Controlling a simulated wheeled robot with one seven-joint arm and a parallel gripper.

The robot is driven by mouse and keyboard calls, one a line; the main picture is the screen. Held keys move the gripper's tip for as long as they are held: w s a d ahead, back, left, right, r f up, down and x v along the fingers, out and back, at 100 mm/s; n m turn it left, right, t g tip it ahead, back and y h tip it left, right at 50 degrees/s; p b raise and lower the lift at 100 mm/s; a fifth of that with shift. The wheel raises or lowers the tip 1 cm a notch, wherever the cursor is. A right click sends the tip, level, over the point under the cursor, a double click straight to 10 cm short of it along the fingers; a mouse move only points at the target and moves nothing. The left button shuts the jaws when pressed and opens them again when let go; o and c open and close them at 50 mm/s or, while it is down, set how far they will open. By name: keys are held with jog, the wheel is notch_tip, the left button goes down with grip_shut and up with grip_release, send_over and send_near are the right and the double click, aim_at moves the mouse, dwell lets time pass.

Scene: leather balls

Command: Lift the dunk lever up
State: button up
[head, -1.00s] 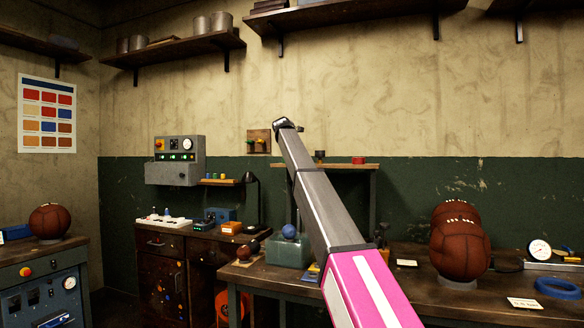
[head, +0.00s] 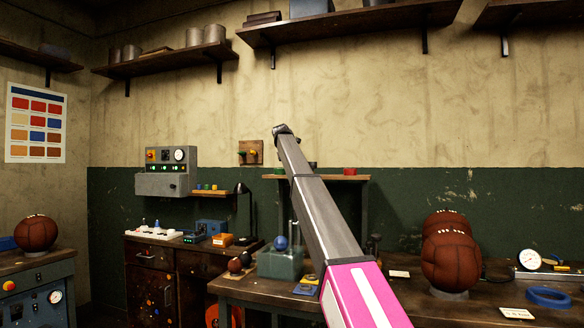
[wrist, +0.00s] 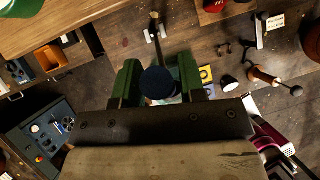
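In the head view a green tank (head: 278,266) stands on the bench with a blue ball (head: 281,242) on it and a thin upright rod beside it, partly behind my arm. In the wrist view a dark round knob (wrist: 160,84) lies between the two green fingers of my gripper (wrist: 158,68), with a thin rod above it in the picture. This looks like the lever, but I cannot be sure. The fingers stand apart; whether they touch the knob is unclear.
A small wooden shelf (head: 350,178) is behind my arm. Stacked brown balls (head: 450,262), a gauge (head: 530,259) and a blue ring (head: 549,297) are to the right. A grey control panel (head: 166,172) hangs on the wall at left.

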jog(key=shift+o, duration=0.6)
jog(key=shift+s+r, duration=0.1)
jog(key=shift+r, duration=0.05)
jog(key=v, duration=1)
jog(key=shift+r, duration=0.3)
jog(key=shift+f, duration=0.15)
